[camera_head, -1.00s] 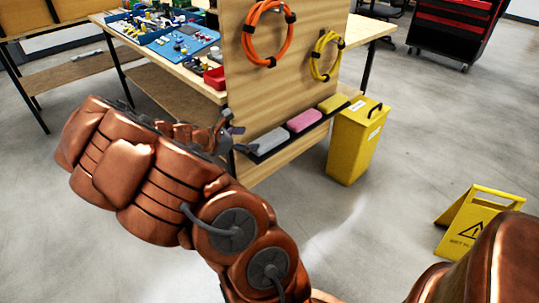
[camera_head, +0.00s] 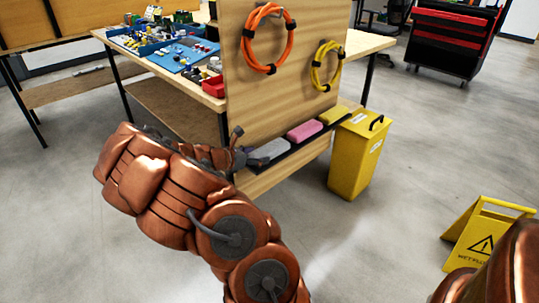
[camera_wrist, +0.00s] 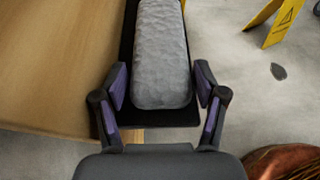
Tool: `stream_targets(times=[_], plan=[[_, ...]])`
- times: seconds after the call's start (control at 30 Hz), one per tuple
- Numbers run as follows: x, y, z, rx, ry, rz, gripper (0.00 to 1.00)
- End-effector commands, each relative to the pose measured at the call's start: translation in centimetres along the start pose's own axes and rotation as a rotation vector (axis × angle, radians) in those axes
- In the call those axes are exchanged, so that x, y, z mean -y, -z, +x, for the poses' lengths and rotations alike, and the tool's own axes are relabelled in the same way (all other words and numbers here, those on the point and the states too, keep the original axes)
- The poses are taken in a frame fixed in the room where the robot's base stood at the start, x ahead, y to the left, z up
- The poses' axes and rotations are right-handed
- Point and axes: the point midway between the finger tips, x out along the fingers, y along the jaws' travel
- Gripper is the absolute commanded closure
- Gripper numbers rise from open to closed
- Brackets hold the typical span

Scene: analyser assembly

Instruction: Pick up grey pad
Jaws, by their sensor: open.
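The grey pad (camera_wrist: 160,60) is a long block with a dimpled surface, lying on a black shelf (camera_wrist: 180,117) on the side of a wooden panel. In the wrist view my gripper (camera_wrist: 160,82) is open, with one fingertip on each side of the pad's near end. Whether the fingers touch the pad I cannot tell. In the head view the grey pad (camera_head: 272,149) shows at the left end of the shelf, partly hidden behind my gripper (camera_head: 240,145).
A pink pad (camera_head: 304,130) and a yellow pad (camera_head: 333,115) lie farther along the shelf. A yellow bin (camera_head: 355,158) stands beside it, and a yellow floor sign (camera_head: 486,232) is at right. Orange and yellow cable coils hang above. The floor between is clear.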

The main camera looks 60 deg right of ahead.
Motion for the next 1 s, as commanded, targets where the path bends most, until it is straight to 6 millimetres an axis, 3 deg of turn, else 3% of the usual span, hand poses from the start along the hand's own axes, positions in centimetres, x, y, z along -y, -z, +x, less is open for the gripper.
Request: stream_targets(times=[0.2, 0.53, 0.9, 1.0], plan=[[0.1, 0.1, 2.0, 0.0, 0.003, 0.0, 0.29], [0.1, 0.0, 2.2, 0.001, 0.001, 0.0, 0.3], [0.0, 0.0, 2.2, 0.001, 0.001, 0.0, 0.69], [0.0, 0.0, 2.2, 0.001, 0.001, 0.0, 0.7]])
